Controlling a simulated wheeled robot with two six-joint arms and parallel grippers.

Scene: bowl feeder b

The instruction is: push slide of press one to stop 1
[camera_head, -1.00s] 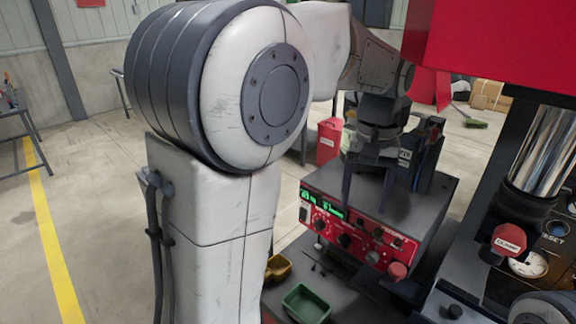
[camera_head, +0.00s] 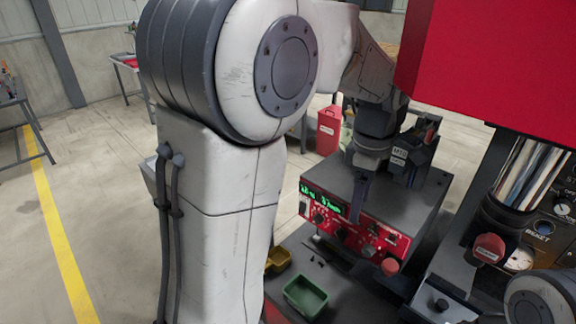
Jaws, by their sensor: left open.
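A press stands at the right, with a red head (camera_head: 490,65), a shiny steel column (camera_head: 530,175) and a dark base. A red knob (camera_head: 488,248) sits low on its front. A dark block with a small black knob (camera_head: 441,304) lies at its foot; I cannot tell whether this is the slide, and no stop mark is readable. My left gripper (camera_head: 362,205) points down in front of a red-fronted control box (camera_head: 352,222), apart from the press. It is open and empty, its fingers nearly lined up. My right gripper is not in view.
The control box has green digits, knobs and a red button (camera_head: 390,266). A green bin (camera_head: 305,296) and a yellow bin (camera_head: 278,259) stand below it, near small dark parts. A red container (camera_head: 328,132) stands behind. My left arm hides much of the left-centre.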

